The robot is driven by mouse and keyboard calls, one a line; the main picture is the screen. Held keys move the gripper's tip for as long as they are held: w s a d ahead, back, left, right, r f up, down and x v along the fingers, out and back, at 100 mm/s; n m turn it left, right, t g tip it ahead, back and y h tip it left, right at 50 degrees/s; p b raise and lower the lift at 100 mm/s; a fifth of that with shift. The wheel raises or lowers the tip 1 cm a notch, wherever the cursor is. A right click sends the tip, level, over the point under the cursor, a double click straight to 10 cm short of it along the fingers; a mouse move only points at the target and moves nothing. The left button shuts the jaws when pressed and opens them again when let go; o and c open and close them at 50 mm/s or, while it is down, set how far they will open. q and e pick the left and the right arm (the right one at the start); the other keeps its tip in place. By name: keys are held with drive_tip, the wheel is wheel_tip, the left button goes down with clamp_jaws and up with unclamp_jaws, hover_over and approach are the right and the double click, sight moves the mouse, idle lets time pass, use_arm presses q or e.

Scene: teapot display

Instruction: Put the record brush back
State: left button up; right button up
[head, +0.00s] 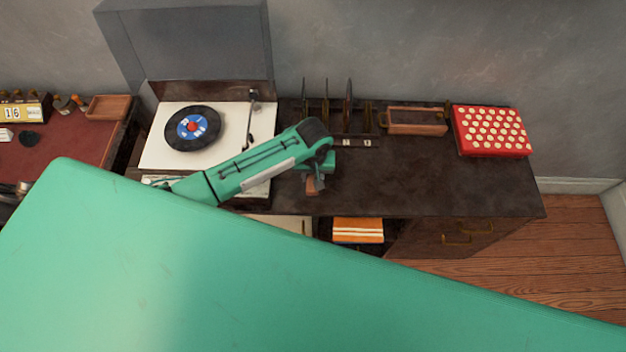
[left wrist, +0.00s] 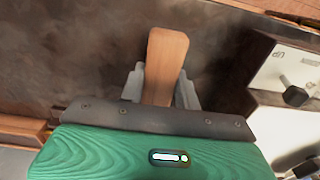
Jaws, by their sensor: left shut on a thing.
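My left gripper (head: 312,186) is shut on the record brush (left wrist: 165,62), whose wooden part shows between the fingers in the left wrist view. In the head view only a small brown piece of the brush (head: 318,183) shows under the gripper. The gripper holds it over the dark cabinet top, just right of the turntable (head: 158,150). I cannot tell how high it is above the surface. A wooden tray (head: 415,130) stands to the right, behind the gripper, near the wall. My right gripper is not in view.
A record rack (head: 366,120) with several upright discs stands behind the gripper. A red box with pale dots (head: 491,130) is at the right end. An orange striped item (head: 358,230) lies on a shelf below. The cabinet top's right front (head: 450,185) is clear. My teal body hides the foreground.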

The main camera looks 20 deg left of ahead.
use_arm(q)
drive_tip(key=shift+f, duration=2.3)
drive_tip(key=o, duration=0.9)
wheel_tip(320, 180, up, 12)
drive_tip(key=shift+r+b, duration=0.2)
drive_tip(key=shift+b, duration=0.25)
